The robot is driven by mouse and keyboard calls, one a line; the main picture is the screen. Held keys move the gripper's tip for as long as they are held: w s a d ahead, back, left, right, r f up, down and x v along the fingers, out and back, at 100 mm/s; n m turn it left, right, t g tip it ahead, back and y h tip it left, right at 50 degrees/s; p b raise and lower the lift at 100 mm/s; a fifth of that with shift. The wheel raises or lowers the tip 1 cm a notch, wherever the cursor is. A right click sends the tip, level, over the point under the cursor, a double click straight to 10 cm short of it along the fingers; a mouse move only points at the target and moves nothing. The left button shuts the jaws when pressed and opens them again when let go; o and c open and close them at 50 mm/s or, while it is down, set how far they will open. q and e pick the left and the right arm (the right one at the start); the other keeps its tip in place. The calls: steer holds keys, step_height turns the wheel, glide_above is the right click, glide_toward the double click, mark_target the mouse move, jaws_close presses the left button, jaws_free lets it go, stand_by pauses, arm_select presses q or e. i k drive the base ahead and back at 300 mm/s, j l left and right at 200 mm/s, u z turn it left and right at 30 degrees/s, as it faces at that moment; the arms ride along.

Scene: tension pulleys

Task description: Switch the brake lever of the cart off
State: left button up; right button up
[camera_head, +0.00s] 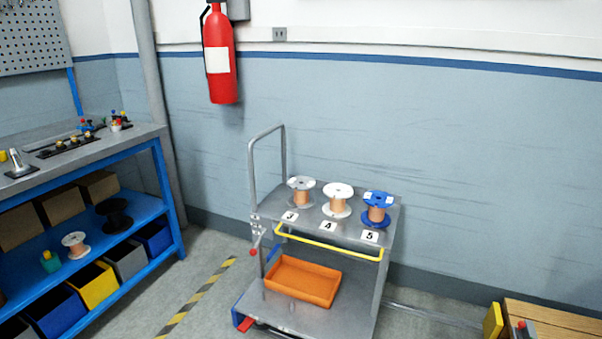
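The grey metal cart (345,232) stands right of centre against the blue-grey wall, with a tall push handle (251,170) at its left end. A small lever with a red knob (253,252) sticks out at the cart's left side, below the push handle; it looks like the brake lever. A red pedal-like part (245,324) shows at the lower left corner of the cart. The lever's exact setting is too small to tell. Neither of my grippers shows in the head view.
Three wire spools (337,201) stand on the cart's top, behind a yellow bar (328,243). An orange tray (302,281) lies on its lower shelf. A blue workbench (160,160) stands left, a wooden box (550,322) at lower right. Striped floor (196,298) between bench and cart is clear.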

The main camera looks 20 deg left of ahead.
mark_target(253, 251)
steer(key=i+j, duration=0.15)
steer(key=j, duration=0.25)
steer(key=i+j, duration=0.15)
steer(key=j, duration=0.25)
steer(key=i+j, duration=0.15)
steer(key=j, duration=0.25)
steer(key=i+j, duration=0.15)
steer(key=j, duration=0.25)
